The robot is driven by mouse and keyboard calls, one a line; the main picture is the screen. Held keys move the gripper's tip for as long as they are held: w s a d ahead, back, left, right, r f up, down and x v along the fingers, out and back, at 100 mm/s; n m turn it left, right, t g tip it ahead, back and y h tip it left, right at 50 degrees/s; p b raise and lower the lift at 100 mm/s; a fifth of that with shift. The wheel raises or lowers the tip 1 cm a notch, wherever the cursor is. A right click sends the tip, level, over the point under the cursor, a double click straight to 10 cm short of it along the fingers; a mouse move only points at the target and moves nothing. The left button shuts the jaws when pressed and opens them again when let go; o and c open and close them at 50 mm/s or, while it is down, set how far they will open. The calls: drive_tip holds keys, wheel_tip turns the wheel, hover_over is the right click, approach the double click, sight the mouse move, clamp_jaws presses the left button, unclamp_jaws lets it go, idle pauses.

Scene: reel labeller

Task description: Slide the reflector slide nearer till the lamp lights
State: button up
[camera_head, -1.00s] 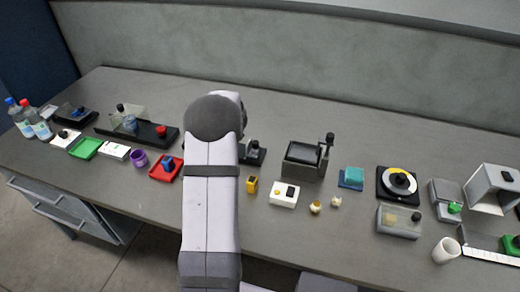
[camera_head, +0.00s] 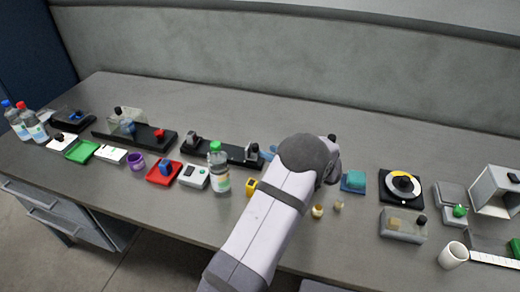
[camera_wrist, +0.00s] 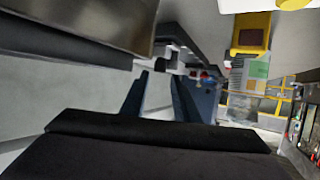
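A long black rail (camera_head: 222,149) lies at mid-table, with a grey block (camera_head: 191,138) at its left end. A grey upright piece (camera_head: 251,150), which looks like the reflector slide, stands near its right end. My gripper (camera_head: 267,153) is just right of that piece, largely hidden behind my arm. In the wrist view my gripper's two dark blue fingers (camera_wrist: 162,90) are apart, with nothing visibly held between them. A dark bracket-like part (camera_wrist: 177,43) shows beyond the fingertips; I cannot tell if it is the slide. I cannot make out a lit lamp.
A yellow block (camera_head: 251,186) is near my forearm. A teal block (camera_head: 354,179) and a round dial (camera_head: 401,185) lie to the right. The table behind the rail is clear.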

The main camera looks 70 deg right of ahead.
sight(257, 148)
drive_tip(key=shift+p+x, duration=0.9)
drive_tip(key=shift+x, duration=2.55)
